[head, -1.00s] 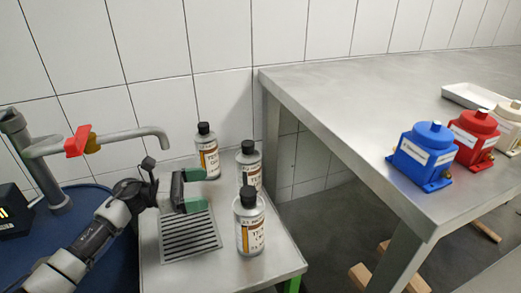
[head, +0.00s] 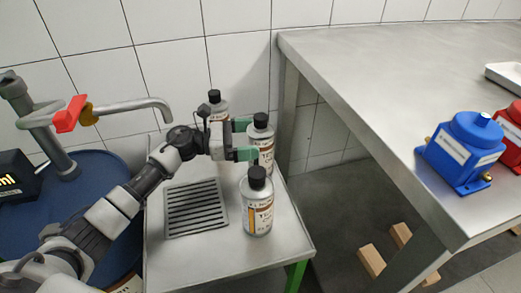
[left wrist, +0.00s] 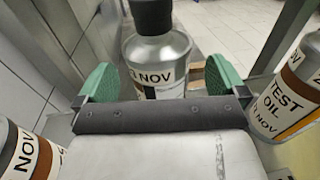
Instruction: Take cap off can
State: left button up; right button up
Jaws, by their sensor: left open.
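Three grey cans with black caps and labels stand upright on a small steel table. The middle can (head: 266,158) has its black cap (head: 261,120) on. The front can (head: 257,212) and the back can (head: 219,108), partly hidden behind my gripper, are capped too. My left gripper (head: 246,140) is open, its green fingers pointing at the middle can. In the left wrist view, the middle can (left wrist: 158,58) stands ahead between the open green fingers (left wrist: 157,82), its cap (left wrist: 152,16) cut by the top edge. My right gripper is not in view.
A drain grate (head: 196,208) is set in the small table (head: 185,265). A blue barrel (head: 95,180) and a tap (head: 130,106) are at left. A large steel table (head: 390,100) at right holds a blue pump (head: 461,150), a red pump (head: 512,130) and a white tray (head: 505,75).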

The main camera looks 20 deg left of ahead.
aim_at(261, 116)
pick_arm(q)
jog(key=x, duration=0.3)
jog(key=shift+w+d, duration=0.15)
jog(key=shift+d, duration=0.05)
jog(key=shift+a+r, duration=0.1)
jog(key=c, duration=1.3)
notch_tip(261, 116, up, 7)
jog(key=shift+f+p, duration=0.1)
jog(key=shift+p, duration=0.65)
notch_tip(261, 116, up, 2)
jog(key=shift+r, duration=0.65)
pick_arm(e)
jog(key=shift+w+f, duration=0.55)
